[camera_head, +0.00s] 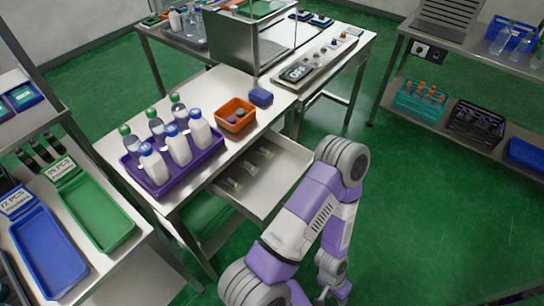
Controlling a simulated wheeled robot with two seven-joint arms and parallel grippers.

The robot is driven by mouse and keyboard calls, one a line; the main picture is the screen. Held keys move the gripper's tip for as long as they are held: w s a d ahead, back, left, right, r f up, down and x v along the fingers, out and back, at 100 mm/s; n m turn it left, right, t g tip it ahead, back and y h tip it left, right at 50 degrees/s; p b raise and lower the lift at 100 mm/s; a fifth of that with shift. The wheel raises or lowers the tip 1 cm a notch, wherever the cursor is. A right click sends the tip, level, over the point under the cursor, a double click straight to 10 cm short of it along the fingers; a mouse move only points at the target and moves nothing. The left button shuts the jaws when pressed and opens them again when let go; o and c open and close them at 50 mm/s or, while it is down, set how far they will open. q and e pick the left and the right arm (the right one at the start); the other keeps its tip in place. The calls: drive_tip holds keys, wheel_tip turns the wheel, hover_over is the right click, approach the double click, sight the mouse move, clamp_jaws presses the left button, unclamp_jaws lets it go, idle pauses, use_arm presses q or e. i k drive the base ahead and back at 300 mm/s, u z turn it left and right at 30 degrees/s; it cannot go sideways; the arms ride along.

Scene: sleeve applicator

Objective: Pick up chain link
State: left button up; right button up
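I cannot make out a chain link for certain. The open drawer (273,183) below the table holds several small, pale, clear-looking pieces (250,168) in a row, too small to identify. An orange bin (224,126) on the table holds small grey, rounded items (239,112), also too small to name. One of my purple-and-white arms rises from the bottom centre, bends at the right of the drawer and runs back down to the bottom edge. I cannot tell which arm it is. No gripper fingers show clearly.
A purple tray (160,188) of several white and clear bottles stands left of the orange bin, and a blue block (261,97) right of it. Blue (48,262) and green (104,216) trays lie at left. A shelf (470,128) with racks stands right. Green floor lies between.

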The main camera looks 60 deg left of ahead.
sight(249, 165)
drive_tip(key=i, duration=1.2)
drive_tip(key=u, duration=4.15)
